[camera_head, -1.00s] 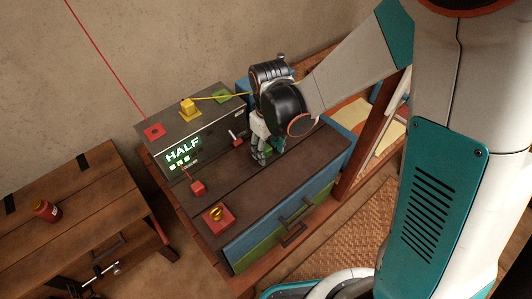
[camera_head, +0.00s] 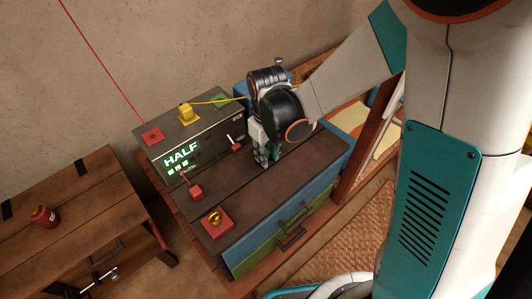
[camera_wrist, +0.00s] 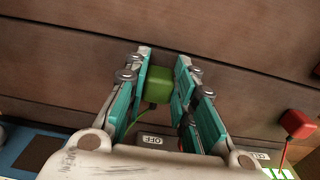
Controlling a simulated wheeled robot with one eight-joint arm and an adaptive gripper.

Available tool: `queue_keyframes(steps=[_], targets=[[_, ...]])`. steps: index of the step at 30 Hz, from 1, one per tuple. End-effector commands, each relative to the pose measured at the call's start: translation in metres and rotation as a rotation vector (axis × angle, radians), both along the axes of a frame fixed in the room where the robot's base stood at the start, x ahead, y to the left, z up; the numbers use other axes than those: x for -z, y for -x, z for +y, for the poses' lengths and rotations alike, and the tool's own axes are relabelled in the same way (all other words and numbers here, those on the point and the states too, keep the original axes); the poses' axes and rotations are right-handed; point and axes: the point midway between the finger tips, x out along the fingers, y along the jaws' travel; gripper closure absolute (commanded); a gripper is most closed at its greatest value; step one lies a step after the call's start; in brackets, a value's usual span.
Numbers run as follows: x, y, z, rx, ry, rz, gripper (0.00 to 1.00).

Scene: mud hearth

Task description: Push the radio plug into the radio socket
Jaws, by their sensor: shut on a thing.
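My gripper (camera_head: 268,163) is low over the dark top of the cabinet, in front of the box with the lit display. In the wrist view my gripper (camera_wrist: 160,85) has its teal fingers on both sides of a green plug (camera_wrist: 158,86), shut on it. The radio label is not readable on plug or socket. In the head view the fingers mostly hide the green plug.
The box (camera_head: 182,165) reads HALF. It bears a red socket (camera_head: 153,136) and a yellow plug (camera_head: 186,112) with a yellow cord leading right. A small lever (camera_head: 235,146) is on its front. A red plug (camera_head: 195,192) and a red block with a gold knob (camera_head: 216,222) stand on the cabinet.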

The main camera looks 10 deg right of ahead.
Motion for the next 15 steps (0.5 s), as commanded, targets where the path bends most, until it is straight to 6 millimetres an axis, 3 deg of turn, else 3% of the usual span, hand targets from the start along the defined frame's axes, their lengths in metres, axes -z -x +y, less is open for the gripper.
queue_keyframes(steps=[8, 15], targets=[[-0.026, 0.000, 0.000, 0.000, 0.000, 0.000, 0.97], [-0.073, 0.000, 0.000, 0.000, 0.000, 0.000, 0.97]])
